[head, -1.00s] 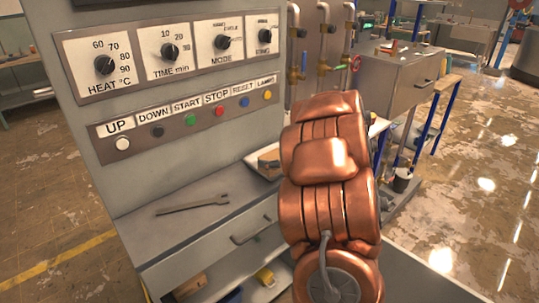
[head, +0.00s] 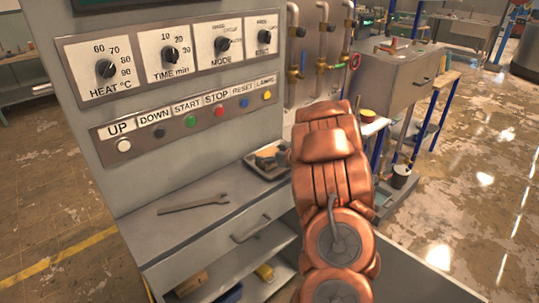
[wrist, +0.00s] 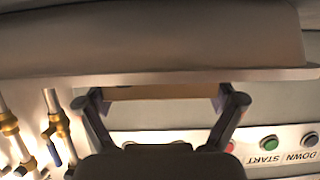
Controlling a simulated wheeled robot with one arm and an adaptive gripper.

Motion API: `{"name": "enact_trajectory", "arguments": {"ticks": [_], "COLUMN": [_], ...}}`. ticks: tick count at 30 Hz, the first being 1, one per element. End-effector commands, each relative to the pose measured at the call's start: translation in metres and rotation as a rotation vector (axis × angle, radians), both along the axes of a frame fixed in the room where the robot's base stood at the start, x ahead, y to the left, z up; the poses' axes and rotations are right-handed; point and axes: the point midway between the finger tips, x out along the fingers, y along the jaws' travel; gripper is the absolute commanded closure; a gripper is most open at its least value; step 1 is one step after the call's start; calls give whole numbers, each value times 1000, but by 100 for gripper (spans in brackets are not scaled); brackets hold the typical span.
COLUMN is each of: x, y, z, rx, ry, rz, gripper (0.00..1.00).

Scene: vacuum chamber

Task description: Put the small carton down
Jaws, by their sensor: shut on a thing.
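In the wrist view, my gripper (wrist: 162,100) has its two dark fingers apart, with a tan-brown strip between the tips. This strip is the visible part of the small carton (wrist: 160,92), and the fingers are shut on it. The rest of the carton is hidden behind the pale grey edge and my gripper body. In the head view my copper arm hides the gripper and the carton. What lies directly under the carton cannot be told.
The grey control panel (head: 185,130) stands over a shelf (head: 165,228) with a wrench (head: 193,204). Pipes with valves (head: 323,66) rise behind. The shelf around the wrench is mostly clear.

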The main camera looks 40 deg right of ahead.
Motion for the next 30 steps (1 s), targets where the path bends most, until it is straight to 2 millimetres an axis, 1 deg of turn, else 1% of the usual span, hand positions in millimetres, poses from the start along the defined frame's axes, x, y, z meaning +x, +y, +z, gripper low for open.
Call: {"name": "enact_trajectory", "arguments": {"ticks": [13, 14, 15, 16, 25, 28, 30], "x": [0, 0, 0, 0, 0, 0, -5], "y": [0, 0, 0, 0, 0, 0, -1], "z": [-5, -6, -5, -5, -5, -1, -1], "rx": [-1, -1, -2, -2, -2, -3, -3], "ry": [-1, -1, -1, -1, -1, -1, -1], "rz": [0, 0, 1, 1, 1, 0, -2], "gripper": [45, 6, 2, 0, 0, 0, 0]}}
